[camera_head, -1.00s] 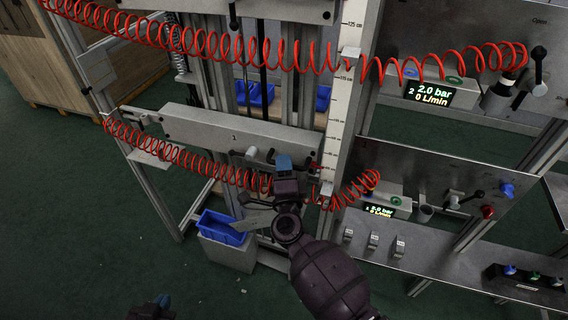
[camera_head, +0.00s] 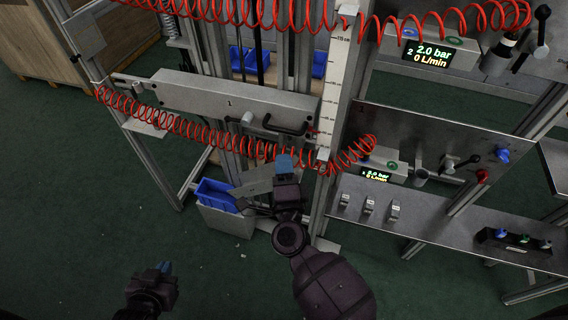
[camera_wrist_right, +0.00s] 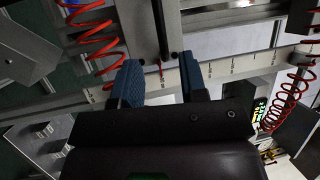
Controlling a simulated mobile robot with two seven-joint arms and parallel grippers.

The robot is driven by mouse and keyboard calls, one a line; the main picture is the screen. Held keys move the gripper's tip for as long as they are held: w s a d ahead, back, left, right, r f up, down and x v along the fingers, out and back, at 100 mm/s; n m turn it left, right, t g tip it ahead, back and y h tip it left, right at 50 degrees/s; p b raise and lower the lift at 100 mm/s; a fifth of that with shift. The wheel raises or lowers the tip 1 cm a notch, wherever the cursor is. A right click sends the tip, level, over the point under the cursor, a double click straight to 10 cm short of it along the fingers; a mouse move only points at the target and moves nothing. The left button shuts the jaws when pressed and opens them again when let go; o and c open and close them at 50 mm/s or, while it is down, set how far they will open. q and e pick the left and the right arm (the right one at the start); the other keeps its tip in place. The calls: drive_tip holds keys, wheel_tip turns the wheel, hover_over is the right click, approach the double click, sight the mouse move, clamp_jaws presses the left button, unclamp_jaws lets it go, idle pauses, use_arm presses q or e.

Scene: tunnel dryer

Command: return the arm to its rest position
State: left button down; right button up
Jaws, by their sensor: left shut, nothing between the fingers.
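My right gripper (camera_head: 284,165) is in the middle of the head view, just below a grey box-like unit (camera_head: 205,105) marked 1 with a black handle (camera_head: 286,126). In the right wrist view its two blue fingers (camera_wrist_right: 160,80) are apart, with nothing held between them. A white scale strip and a grey post show behind them. My left gripper (camera_head: 164,268) is at the lower left of the head view, over the green floor, shut and empty.
Red coiled hoses (camera_head: 190,134) cross the frame close to my right gripper. A white vertical scale (camera_head: 334,85) stands to its right. A blue bin (camera_head: 215,194) sits lower left. Panels with 2.0 bar displays (camera_head: 433,53) are at right. The floor around my left gripper is clear.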

idle(0.3)
drive_tip(key=s+d+f+n+g, duration=0.3)
drive_tip(key=s+d+f+n, duration=0.1)
drive_tip(key=d, duration=0.5)
drive_tip(key=s+d+f+n+g+h, duration=0.1)
drive_tip(key=s+d+f+n+g, duration=0.2)
drive_tip(key=s+d+n, duration=0.4)
drive_tip(key=s+d+f+n+g+h, duration=0.1)
drive_tip(key=s+d+f+n+g, duration=0.1)
drive_tip(key=s+d+f+n, duration=0.4)
drive_tip(key=s+d, duration=0.2)
drive_tip(key=d, duration=0.3)
drive_tip(key=shift+s+d+g, duration=0.15)
drive_tip(key=shift+s+g, duration=0.15)
drive_tip(key=shift+g, duration=0.1)
